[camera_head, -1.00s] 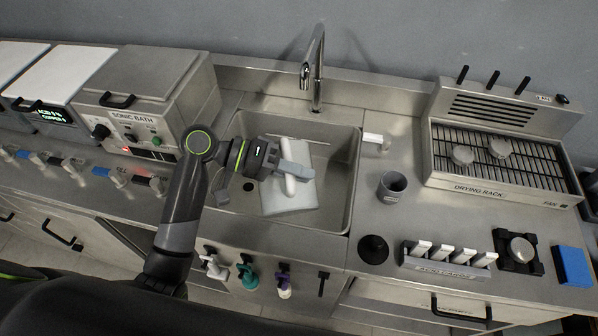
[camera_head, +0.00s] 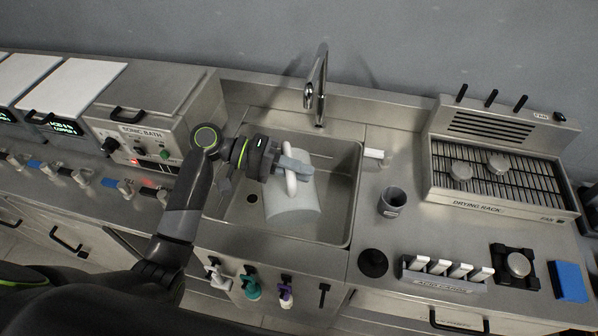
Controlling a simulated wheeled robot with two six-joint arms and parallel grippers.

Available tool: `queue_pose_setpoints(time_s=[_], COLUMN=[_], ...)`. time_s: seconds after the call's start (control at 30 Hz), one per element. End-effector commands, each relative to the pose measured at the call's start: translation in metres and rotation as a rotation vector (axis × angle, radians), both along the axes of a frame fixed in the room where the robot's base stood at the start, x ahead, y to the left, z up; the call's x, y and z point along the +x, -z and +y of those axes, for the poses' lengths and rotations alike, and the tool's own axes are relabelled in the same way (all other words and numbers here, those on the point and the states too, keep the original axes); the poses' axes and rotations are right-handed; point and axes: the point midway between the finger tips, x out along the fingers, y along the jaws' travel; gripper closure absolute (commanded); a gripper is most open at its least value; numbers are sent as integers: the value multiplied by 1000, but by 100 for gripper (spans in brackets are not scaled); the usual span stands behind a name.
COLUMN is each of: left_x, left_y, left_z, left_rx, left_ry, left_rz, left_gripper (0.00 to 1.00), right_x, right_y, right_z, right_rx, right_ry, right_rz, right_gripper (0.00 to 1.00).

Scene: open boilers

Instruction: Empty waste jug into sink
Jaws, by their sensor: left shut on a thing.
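The white waste jug (camera_head: 291,203) is over the sink basin, tilted. Its looped handle points up and toward my left gripper. My left gripper (camera_head: 296,167) is shut on the jug's handle and holds the jug within the outline of the sink (camera_head: 343,205). The gripper hides part of the handle and the jug's upper side. I cannot see the jug's opening or any liquid. The sink's drain (camera_head: 252,198) shows to the left of the jug. My right gripper is not in view.
The faucet (camera_head: 318,85) stands behind the sink. The sonic bath (camera_head: 160,115) is close on the left. A grey cup (camera_head: 392,201), the drying rack (camera_head: 500,170), a slotted holder with white pieces (camera_head: 445,272) and a blue block (camera_head: 570,281) are on the right counter.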

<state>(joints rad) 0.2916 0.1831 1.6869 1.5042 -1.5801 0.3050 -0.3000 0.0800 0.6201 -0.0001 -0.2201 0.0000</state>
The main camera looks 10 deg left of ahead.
Motion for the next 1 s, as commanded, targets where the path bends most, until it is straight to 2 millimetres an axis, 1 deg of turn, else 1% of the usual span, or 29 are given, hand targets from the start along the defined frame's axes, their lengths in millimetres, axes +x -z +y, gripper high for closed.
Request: queue_pose_setpoints(time_s=[0.03, 0.5, 1.0], left_x=[2, 16, 28], left_y=[-3, -12, -18], left_z=[1, 6, 11], left_rx=[-4, -36, -62], left_ry=[0, 0, -1], left_rz=[7, 91, 164], left_gripper=[100, 100, 100], right_x=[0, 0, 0], right_y=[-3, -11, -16], right_z=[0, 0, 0], right_rx=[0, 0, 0], right_ry=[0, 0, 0], right_rz=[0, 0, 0], right_gripper=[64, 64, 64])
